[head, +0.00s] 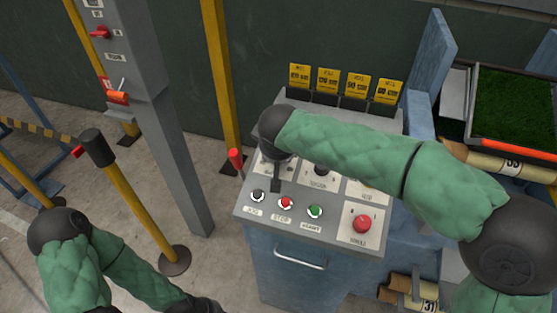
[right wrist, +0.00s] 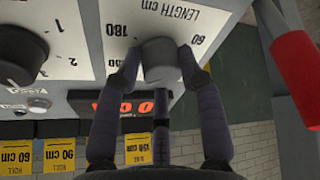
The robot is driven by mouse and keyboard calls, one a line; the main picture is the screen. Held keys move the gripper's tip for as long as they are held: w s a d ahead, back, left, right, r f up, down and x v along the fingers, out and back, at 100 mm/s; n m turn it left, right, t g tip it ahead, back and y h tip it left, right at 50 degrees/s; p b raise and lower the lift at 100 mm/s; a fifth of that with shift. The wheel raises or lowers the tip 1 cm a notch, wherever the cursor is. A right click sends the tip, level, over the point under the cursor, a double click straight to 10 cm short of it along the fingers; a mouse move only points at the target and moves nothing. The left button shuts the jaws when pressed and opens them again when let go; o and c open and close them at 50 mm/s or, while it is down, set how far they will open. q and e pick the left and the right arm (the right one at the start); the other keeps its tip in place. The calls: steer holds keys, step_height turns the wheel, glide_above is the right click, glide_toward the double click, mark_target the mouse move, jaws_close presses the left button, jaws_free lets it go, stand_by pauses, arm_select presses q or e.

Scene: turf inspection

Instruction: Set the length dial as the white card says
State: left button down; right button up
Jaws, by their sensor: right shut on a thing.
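The length dial (right wrist: 160,62) is a grey round knob on a white panel plate, upside down in the right wrist view, with numbers around it. My right gripper (right wrist: 159,72) is shut on this knob, one finger on each side. In the head view, my right forearm and wrist cover the dial and most of the gripper. A red-digit display (right wrist: 112,104) sits beside the dial, partly hidden by a finger, so its full value is not readable. The knob's pointer is not clear. I cannot make out a white card's text. My left gripper is out of view.
The grey console (head: 310,260) carries black, red and green buttons and a red emergency knob (head: 361,224). Yellow cards (head: 328,80) stand along its back edge. A red-topped handle (head: 236,160) rises at its left side. A turf tray (head: 515,100) lies at right, a post (head: 150,240) at left.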

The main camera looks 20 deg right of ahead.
steer(key=shift+a+f+m+b, duration=0.2)
steer(key=shift+a+m+b, duration=0.1)
steer(key=shift+m+b, duration=0.25)
steer(key=shift+r, duration=0.2)
steer(key=o, duration=1.1)
steer(key=shift+w, duration=0.15)
steer(key=shift+d+r+m, duration=0.1)
steer(key=shift+m, duration=0.15)
steer(key=v, duration=1.1)
steer(key=shift+s+a+r, duration=0.25)
steer(key=shift+s+a, duration=0.05)
